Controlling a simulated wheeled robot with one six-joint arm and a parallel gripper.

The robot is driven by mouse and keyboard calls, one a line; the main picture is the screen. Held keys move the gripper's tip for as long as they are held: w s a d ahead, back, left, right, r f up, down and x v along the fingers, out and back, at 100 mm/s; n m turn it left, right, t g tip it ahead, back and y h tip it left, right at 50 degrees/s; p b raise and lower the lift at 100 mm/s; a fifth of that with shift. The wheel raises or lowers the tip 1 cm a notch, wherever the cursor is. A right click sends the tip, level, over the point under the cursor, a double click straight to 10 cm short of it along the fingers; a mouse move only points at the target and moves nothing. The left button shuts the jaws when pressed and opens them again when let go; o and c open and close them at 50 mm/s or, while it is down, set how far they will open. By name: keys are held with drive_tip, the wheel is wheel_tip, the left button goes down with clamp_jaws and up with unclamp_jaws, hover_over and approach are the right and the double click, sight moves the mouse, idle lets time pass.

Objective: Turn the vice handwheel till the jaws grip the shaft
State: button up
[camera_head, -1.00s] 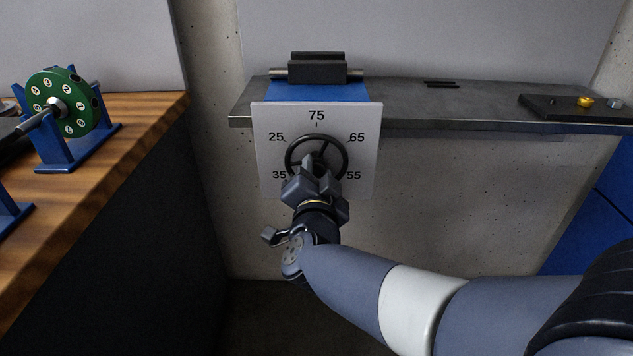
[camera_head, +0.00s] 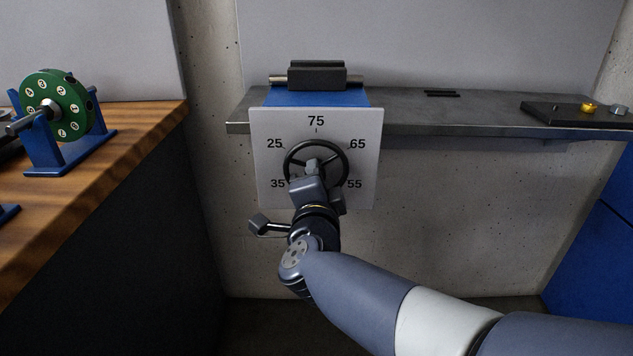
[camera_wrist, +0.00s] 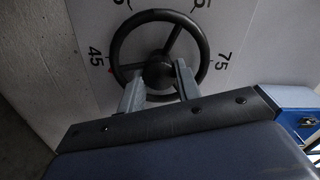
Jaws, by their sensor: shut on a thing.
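The vice handwheel (camera_head: 343,152) is a dark spoked ring on a white dial plate (camera_head: 268,125) with printed numbers. It also shows in the wrist view (camera_wrist: 118,42), where a small red mark lies near the 45. My gripper (camera_head: 312,170) is at the wheel's centre. In the wrist view its two fingers (camera_wrist: 160,84) sit either side of the hub and are shut on the handwheel. Above, the dark vice jaws (camera_head: 317,76) stand on a blue body (camera_head: 317,98). A metal shaft (camera_head: 275,81) shows at both ends of them. Any gap between jaws and shaft is too small to tell.
The vice stands at the front edge of a grey shelf (camera_head: 400,112). Two thin dark bars (camera_head: 441,93) and a dark plate (camera_head: 545,113) with small fittings lie to the right. At left, a wooden bench (camera_head: 140,130) carries a green rotor (camera_head: 60,105) on a blue stand.

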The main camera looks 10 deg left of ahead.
drive_tip(key=o, duration=1)
drive_tip(key=shift+p+v, duration=1.6)
drive_tip(key=shift+v, duration=3.8)
drive_tip(key=b+x, duration=0.3)
drive_tip(key=x, duration=0.8)
